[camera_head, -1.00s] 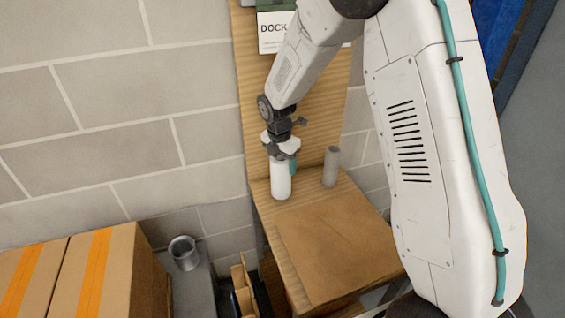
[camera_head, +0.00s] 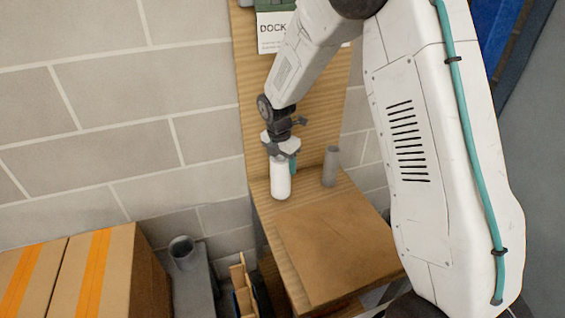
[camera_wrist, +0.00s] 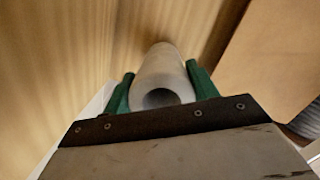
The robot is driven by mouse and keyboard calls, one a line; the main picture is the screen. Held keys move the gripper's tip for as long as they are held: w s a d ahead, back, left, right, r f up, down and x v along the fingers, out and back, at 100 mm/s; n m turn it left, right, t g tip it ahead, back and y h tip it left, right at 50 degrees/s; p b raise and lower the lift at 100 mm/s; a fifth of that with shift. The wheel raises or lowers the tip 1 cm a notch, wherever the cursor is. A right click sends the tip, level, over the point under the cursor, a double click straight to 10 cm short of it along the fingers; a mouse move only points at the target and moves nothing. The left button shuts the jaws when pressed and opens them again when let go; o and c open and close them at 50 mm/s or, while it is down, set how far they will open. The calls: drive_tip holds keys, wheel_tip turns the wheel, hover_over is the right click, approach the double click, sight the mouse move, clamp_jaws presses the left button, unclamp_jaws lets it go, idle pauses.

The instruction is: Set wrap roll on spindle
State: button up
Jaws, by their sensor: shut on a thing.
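The wrap roll is a white upright cylinder (camera_head: 281,182) at the left edge of the wooden bench. My gripper (camera_head: 281,161) is above it, shut on its upper part. In the wrist view, the green fingers (camera_wrist: 163,88) sit on either side of the pale roll (camera_wrist: 160,68), whose hollow end faces the camera. The roll's foot appears to rest on the bench. A grey upright cylinder (camera_head: 331,167) stands to its right, apart from it.
Brown cardboard boxes (camera_head: 70,275) with orange tape fill the lower left. A brown flat panel (camera_head: 335,245) covers the front of the bench. A block wall (camera_head: 110,110) is behind, and a sign (camera_head: 273,38) hangs on the wooden back panel.

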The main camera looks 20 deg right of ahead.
drive_tip(key=shift+f, duration=0.5)
drive_tip(key=o, duration=0.6)
wheel_tip(320, 180, up, 11)
drive_tip(key=a, duration=0.1)
drive_tip(key=shift+s, duration=0.3)
idle(0.5)
idle(0.4)
drive_tip(key=s+d+r+m, duration=0.1)
drive_tip(key=s+r+m, duration=0.3)
drive_tip(key=s+m, duration=0.4)
drive_tip(key=s+d+r+m, duration=0.1)
drive_tip(key=s+r+m, duration=0.3)
drive_tip(key=s, duration=1.3)
drive_tip(key=s+d+r+m+y, duration=0.1)
drive_tip(key=s+r+m, duration=0.4)
drive_tip(key=s+m, duration=0.7)
drive_tip(key=shift+s+d+t, duration=0.3)
drive_tip(key=shift+d, duration=0.05)
